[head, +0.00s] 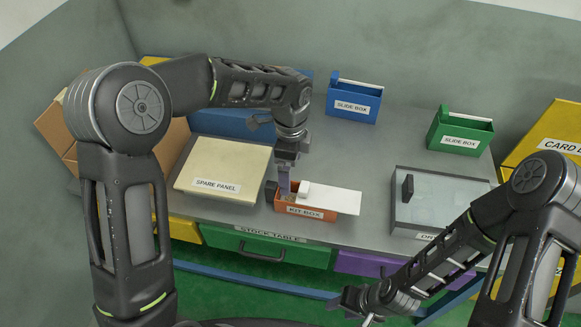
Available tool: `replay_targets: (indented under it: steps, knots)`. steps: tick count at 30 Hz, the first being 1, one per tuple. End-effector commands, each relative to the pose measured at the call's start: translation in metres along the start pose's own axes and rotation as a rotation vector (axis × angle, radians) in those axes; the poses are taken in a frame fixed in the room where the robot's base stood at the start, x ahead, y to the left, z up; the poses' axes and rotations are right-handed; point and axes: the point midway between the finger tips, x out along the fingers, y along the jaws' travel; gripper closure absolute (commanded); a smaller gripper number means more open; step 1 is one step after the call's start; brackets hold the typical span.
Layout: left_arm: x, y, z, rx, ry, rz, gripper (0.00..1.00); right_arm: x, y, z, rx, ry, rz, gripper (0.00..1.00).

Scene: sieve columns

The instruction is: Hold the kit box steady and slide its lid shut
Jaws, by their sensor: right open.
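The orange kit box (291,213), labelled KIT BOX, stands near the front edge of the grey table. Its white lid (336,200) sticks out past the box's right end, and a raised white block is on the lid's left part. The left part of the box is uncovered. My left gripper (281,187) points down at the box's left end, with a finger at the uncovered part; whether it grips the wall is unclear. My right gripper (352,301) is open, low in front of the table, apart from box and lid.
A cream spare panel (222,170) lies left of the box. A grey case with a clear top (440,190) is to the right. Blue (353,103) and green (460,132) slide boxes stand behind. The table (360,150) between them is clear.

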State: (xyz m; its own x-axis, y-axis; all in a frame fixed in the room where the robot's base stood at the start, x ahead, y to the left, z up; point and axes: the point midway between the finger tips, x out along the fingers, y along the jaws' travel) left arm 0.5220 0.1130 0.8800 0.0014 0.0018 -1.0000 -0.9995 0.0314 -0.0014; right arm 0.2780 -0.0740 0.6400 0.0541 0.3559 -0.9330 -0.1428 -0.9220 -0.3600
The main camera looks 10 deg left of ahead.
Motion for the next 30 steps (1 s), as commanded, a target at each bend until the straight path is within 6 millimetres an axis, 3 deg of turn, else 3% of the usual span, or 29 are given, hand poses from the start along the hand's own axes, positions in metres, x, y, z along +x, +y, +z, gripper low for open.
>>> replay_targets:
  steps: [14, 20, 30]
  knots:
    - [0.01, 0.001, 0.0, -0.002, 0.001, 0.003, 0.07, 0.0, 0.0, 0.0, 0.0, 0.0, 0.0, 0.56]
    - [0.036, 0.001, 0.0, -0.001, 0.0, 0.005, 0.07, 0.0, 0.0, 0.0, 0.0, 0.0, 0.0, 0.56]
    - [0.098, 0.002, 0.0, -0.003, 0.001, 0.005, 0.07, 0.0, 0.0, 0.0, 0.0, 0.0, 0.0, 0.56]
